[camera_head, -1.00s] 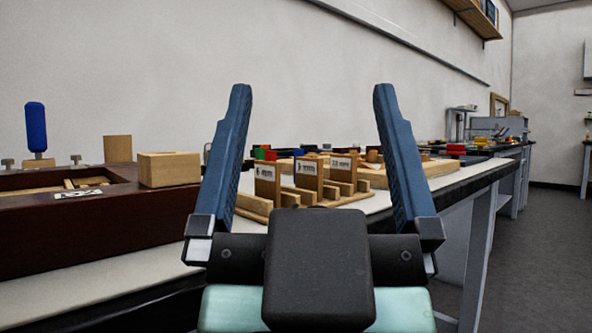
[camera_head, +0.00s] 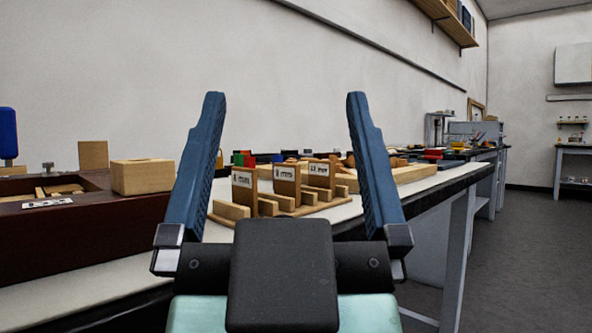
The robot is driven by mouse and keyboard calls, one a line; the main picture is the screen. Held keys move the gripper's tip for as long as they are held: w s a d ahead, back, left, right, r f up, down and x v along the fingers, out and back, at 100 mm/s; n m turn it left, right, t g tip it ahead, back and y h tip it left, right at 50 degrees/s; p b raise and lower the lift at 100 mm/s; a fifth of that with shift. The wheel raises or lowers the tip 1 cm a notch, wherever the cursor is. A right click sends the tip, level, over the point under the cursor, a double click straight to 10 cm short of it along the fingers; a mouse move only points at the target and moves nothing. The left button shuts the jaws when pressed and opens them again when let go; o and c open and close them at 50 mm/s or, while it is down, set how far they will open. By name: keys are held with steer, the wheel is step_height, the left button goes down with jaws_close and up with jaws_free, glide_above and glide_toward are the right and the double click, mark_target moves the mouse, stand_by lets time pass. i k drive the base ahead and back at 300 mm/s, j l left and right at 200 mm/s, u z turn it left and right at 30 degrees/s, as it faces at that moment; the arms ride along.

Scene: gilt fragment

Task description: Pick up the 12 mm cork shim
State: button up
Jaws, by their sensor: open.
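My gripper (camera_head: 280,98) is open and empty, its two blue fingers pointing away over the bench. Between the fingers, farther off, stands a wooden rack (camera_head: 283,213) with several upright labelled boards. The left board has a label (camera_head: 243,179) that seems to read 8 mm. The middle label (camera_head: 287,173) and the right label (camera_head: 320,169) are too small to read surely. Short tan blocks lie in the rack's slots, such as the front left one (camera_head: 231,210). I cannot tell which of them is the 12 mm cork shim.
A dark red-brown case (camera_head: 85,240) with a tan block (camera_head: 142,177) on it fills the bench's left side. Coloured pieces (camera_head: 243,158) and a pale wooden board (camera_head: 412,174) lie behind the rack. The floor (camera_head: 520,250) to the right is clear.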

mark_target(321, 173)
steer(key=k+u, duration=0.8)
steer(key=u, duration=0.2)
